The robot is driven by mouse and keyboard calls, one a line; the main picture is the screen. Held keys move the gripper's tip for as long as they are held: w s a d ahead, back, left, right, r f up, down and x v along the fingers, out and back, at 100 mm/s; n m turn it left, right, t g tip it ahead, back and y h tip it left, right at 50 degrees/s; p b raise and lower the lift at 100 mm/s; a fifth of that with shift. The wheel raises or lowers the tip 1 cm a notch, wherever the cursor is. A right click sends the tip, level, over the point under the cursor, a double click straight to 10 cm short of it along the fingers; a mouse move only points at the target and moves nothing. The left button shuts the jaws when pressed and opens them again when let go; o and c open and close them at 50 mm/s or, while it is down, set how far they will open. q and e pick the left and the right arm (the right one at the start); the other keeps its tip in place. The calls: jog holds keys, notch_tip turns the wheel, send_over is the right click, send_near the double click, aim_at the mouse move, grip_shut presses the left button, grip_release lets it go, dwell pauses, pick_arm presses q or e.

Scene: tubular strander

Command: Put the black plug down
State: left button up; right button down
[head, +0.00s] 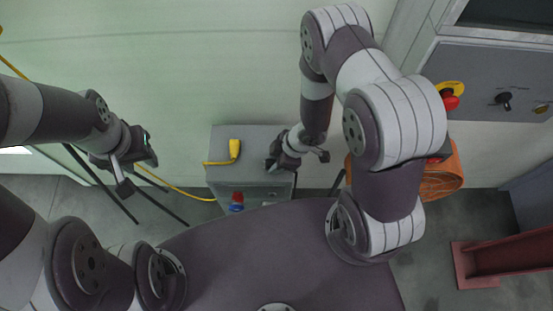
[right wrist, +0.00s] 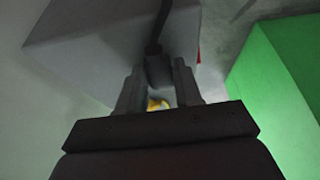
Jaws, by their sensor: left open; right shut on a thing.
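The black plug (right wrist: 158,72) is between the two fingers of my right gripper (right wrist: 159,88) in the right wrist view, with its dark cable running up away from it. My right gripper is shut on it. In the head view my right gripper (head: 297,160) is at the right end of the small grey cabinet (head: 222,175); the plug itself is hard to make out there. I cannot tell whether the plug touches the cabinet. My left gripper (head: 136,172) is open and empty, to the left of the cabinet.
A yellow plug (head: 235,147) with a yellow cable lies on the cabinet top, left of my right gripper. A red-and-blue item (head: 237,202) is at the cabinet's front. Dark legs or cables are below my left gripper.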

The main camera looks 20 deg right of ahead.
jog(key=shift+f, duration=0.25)
jog(key=c, duration=0.8)
grip_release()
jog(key=shift+r, duration=0.1)
jog(key=shift+o, duration=0.2)
jog(key=shift+r, duration=0.25)
jog(key=w+d+r+m+t+h+p, duration=0.1)
jog(key=w+d+r+m+h+p, duration=0.15)
jog(key=d+r, duration=0.45)
jog(key=w+d+r+m+t+h+p, duration=0.1)
jog(key=d+r+m+h, duration=0.15)
jog(key=r, duration=0.85)
jog(key=s+a+r+m+g, duration=0.1)
jog(key=s+r+m, duration=0.5)
jog(key=r+m, duration=0.3)
jog(key=shift+a+r+m+g+y, duration=0.2)
jog(key=shift+a+m+g+y, duration=0.1)
jog(key=shift+a+g, duration=0.1)
